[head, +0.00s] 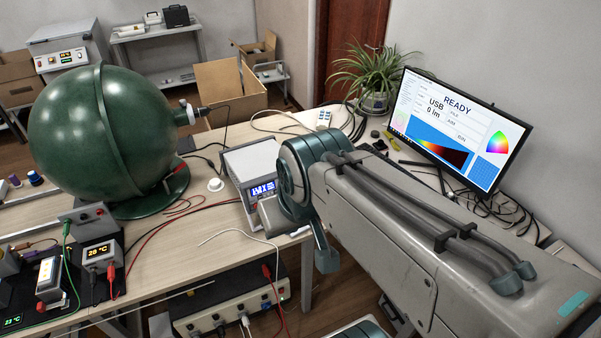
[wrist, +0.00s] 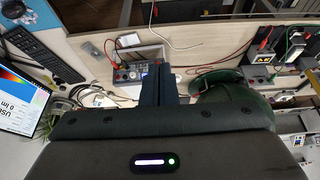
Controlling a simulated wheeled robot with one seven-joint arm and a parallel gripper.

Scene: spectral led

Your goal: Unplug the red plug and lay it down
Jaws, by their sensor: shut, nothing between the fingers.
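Several red plugs or sockets show, and I cannot tell which one is meant. Another red plug (head: 267,273) with a red lead is at the box below the table edge. Red leads also show at the upper right of the wrist view (wrist: 266,36). My gripper (wrist: 160,70) shows in the wrist view with its dark fingers together and empty, in front of the grey bench instrument (wrist: 138,62). In the head view I cannot make out my gripper's fingers.
A large green sphere (head: 98,125) on a round base stands at the left. The grey bench instrument (head: 252,168) with a blue display is mid-table, next to my arm. A monitor (head: 460,120) stands at the right. Loose cables cross the table. A bare table strip (head: 180,250) lies in front.

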